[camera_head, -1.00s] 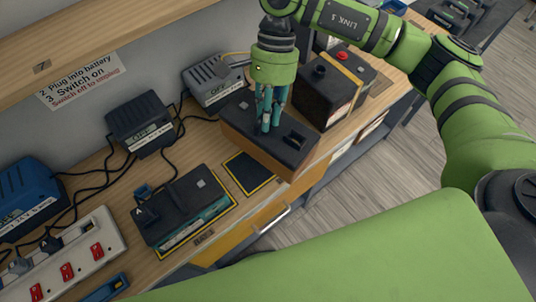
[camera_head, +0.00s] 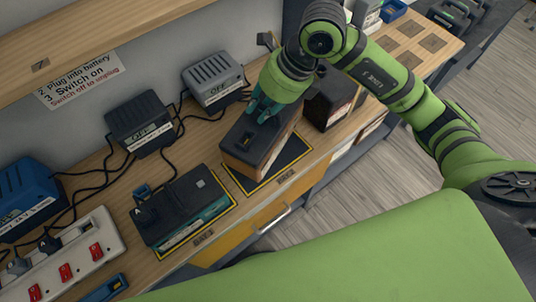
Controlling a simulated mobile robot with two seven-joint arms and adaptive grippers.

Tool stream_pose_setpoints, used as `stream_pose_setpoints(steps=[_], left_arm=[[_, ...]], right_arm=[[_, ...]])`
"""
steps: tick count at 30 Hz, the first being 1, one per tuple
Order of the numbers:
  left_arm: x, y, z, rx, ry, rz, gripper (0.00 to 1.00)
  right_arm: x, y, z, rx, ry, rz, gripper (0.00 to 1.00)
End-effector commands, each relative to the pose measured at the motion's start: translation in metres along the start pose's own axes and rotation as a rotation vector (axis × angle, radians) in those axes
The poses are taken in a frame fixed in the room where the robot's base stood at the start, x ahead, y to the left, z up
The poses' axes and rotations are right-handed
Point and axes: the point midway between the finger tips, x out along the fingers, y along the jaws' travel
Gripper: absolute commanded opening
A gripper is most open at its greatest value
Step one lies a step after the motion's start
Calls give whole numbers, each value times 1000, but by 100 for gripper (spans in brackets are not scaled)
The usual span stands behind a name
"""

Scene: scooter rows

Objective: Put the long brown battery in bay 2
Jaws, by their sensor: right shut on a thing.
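The long brown battery (camera_head: 246,152) has a black top and brown sides. My right gripper (camera_head: 263,112) is shut on the top of it. The battery lies lengthwise along the bay's direction, over the left and rear part of bay 2 (camera_head: 289,155), a dark mat with a yellow outline and a label on the bench edge. Bare mat shows to its right and at the front. I cannot tell whether the battery touches the mat or hangs just above it. My left gripper is not in view.
A black and teal battery (camera_head: 184,208) sits in the bay to the left. Chargers (camera_head: 213,80) with cables stand along the wall. A dark battery (camera_head: 328,98) stands close to the right of the gripper. A power strip (camera_head: 70,260) lies at front left.

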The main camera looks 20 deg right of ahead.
Motion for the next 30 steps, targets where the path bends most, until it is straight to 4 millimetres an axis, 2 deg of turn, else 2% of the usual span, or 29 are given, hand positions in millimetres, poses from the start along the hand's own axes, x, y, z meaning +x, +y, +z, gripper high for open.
stream_pose_setpoints(steps=[6,13,24,30], left_arm=[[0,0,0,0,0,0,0],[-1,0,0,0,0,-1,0],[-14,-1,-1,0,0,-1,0],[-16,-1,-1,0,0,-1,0]], right_arm=[[-5,-9,2,210,-58,-88,0],[-3,-15,-1,318,-78,-130,0],[42,-26,-20,328,-78,-134,0],[54,-29,-24,328,-80,-134,0]])
